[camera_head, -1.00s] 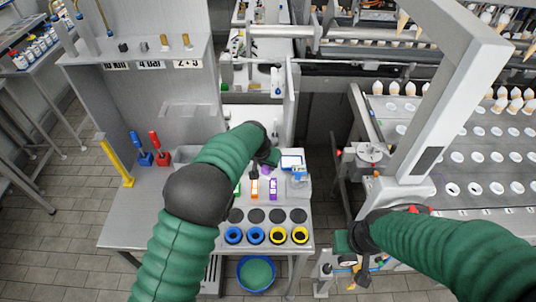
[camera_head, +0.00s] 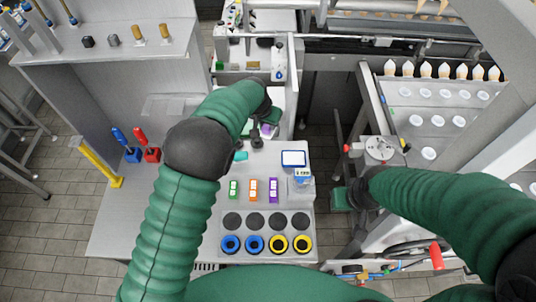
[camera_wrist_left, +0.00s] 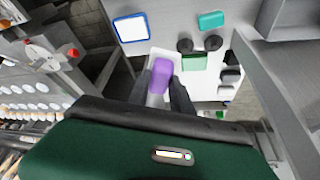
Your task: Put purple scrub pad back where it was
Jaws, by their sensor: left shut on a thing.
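The purple scrub pad (camera_head: 267,129) is held by my left gripper (camera_head: 263,126) near the back edge of the grey table, above a light surface behind it. In the left wrist view the purple pad (camera_wrist_left: 160,75) sits between the two dark fingers, which are shut on it, with a white tray beneath. A teal pad (camera_head: 240,156) lies on the table just in front of the gripper, and it also shows in the left wrist view (camera_wrist_left: 211,20). My right gripper (camera_head: 343,198) hangs right of the table; its jaws are too unclear to judge.
A blue-edged display (camera_head: 293,159) stands at the table's back right. Green, orange and purple packets (camera_head: 253,189) lie in front, then dark discs and blue and yellow rings (camera_head: 254,244). A conveyor with cones (camera_head: 435,110) is at right.

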